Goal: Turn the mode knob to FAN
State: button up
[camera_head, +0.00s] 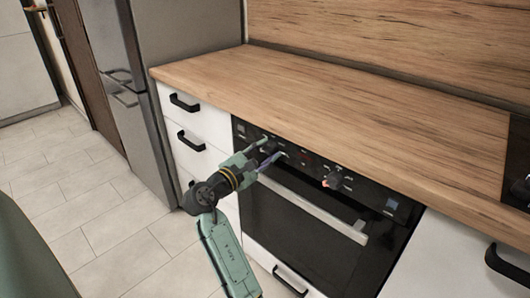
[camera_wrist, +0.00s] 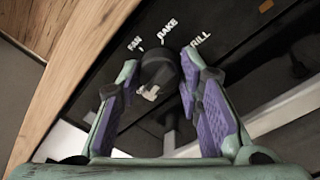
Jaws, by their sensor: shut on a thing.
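The mode knob (camera_wrist: 157,72) is dark and round, on the black oven panel in the wrist view. The labels FAN (camera_wrist: 134,43), BAKE (camera_wrist: 168,29) and a partly covered one ending in RILL (camera_wrist: 201,41) stand around it, FAN at the left. A pale patch shows on the knob's lower side; I cannot tell clearly which label the knob points at. My gripper (camera_wrist: 158,78), with purple pads, has a finger on either side of the knob and is shut on it. In the head view my gripper (camera_head: 273,151) reaches the panel's left part and mostly hides this knob.
Another knob (camera_head: 332,181) sits farther right on the panel. The oven handle (camera_head: 318,213) runs below the panel. A wooden worktop (camera_head: 300,95) overhangs above. White drawers with black handles (camera_head: 190,142) stand at the left, beside a steel fridge (camera_head: 150,120). The tiled floor is clear.

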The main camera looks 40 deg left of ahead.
jog(key=c, duration=0.5)
jog(key=shift+f+m, duration=0.1)
jog(key=shift+m, duration=0.3)
jog(key=m+b, duration=0.2)
jog(key=m, duration=0.1)
jog(key=shift+f+m, duration=0.15)
jog(key=shift+m, duration=0.25)
jog(key=m+b, duration=0.2)
jog(key=m, duration=0.1)
jog(key=m+b, duration=0.2)
jog(key=shift+f+m+t+h, duration=0.2)
jog(key=shift+m+t+h, duration=0.1)
jog(key=shift+m, duration=0.1)
jog(key=m+b, duration=0.4)
jog(key=m, duration=0.1)
jog(key=shift+a+m+b, duration=0.1)
jog(key=shift+m+b, duration=0.2)
jog(key=shift+m, duration=0.1)
jog(key=shift+m+h+b, duration=0.5)
jog(key=shift+m+b, duration=1.15)
jog(key=shift+m, duration=0.65)
jog(key=shift+r, duration=0.1)
